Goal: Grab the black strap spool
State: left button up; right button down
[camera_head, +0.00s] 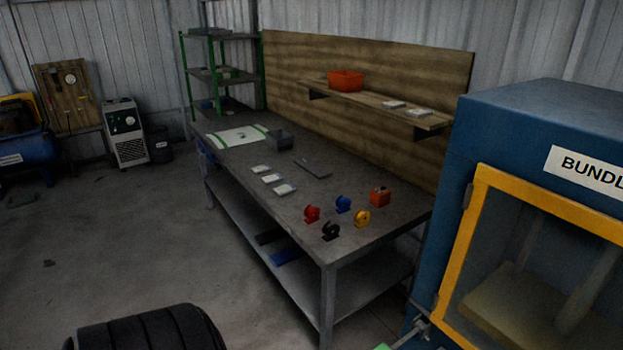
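The black strap spool (330,231) stands on the near right part of the grey workbench (228,163), close to its front edge. A red spool (311,214) is just left of and behind it. A blue spool (343,204) is behind it, and a yellow spool (362,217) is to its right. No gripper touches any of the spools. Neither of my grippers can be made out in the head view.
White pads and a dark flat piece (313,167) lie farther along the bench. A blue bundling machine (537,125) with a yellow-framed window stands close on the right.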

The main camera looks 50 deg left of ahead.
aim_at(330, 228)
jog(key=u, duration=1.5)
jog(key=i+j+z, duration=0.1)
jog(key=z, duration=0.25)
jog(key=i+j+z, duration=0.15)
jog(key=z, duration=0.25)
jog(key=i+j+z, duration=0.1)
jog(key=j+z, duration=0.25)
jog(key=l, duration=0.1)
